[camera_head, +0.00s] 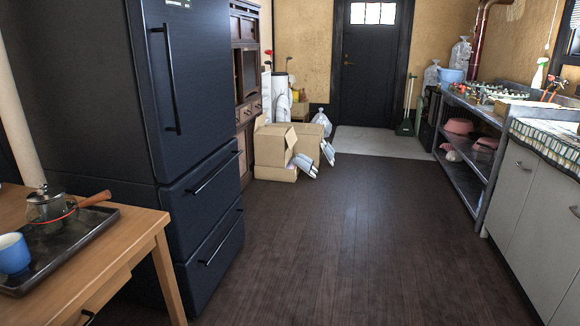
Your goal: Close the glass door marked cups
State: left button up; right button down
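No glass door marked cups can be made out in the head view. A dark brown wooden cabinet (241,62) stands behind the refrigerator on the left, mostly hidden by it. Its visible front has an opening or panel in the upper part and small drawers below. No marking is readable on it. Neither of my grippers shows in the view.
A dark refrigerator (180,130) and a wooden table (125,235) with a tray (85,242) line the left. Cardboard boxes (272,150) sit beyond. A steel shelf (465,175) and grey counter (535,215) line the right. The dark floor (345,240) between is clear.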

aim_at(249, 57)
jog(key=i+z, duration=0.1)
jog(key=i, duration=3.25)
jog(key=i+u, duration=0.1)
jog(key=i, duration=0.75)
jog(key=i+l+u, duration=0.1)
jog(key=i, duration=0.7)
jog(key=i+l+u, duration=0.1)
jog(key=i+u, duration=0.25)
jog(key=i+l+u, duration=0.25)
jog(key=u, duration=0.15)
jog(key=i+l+u, duration=0.35)
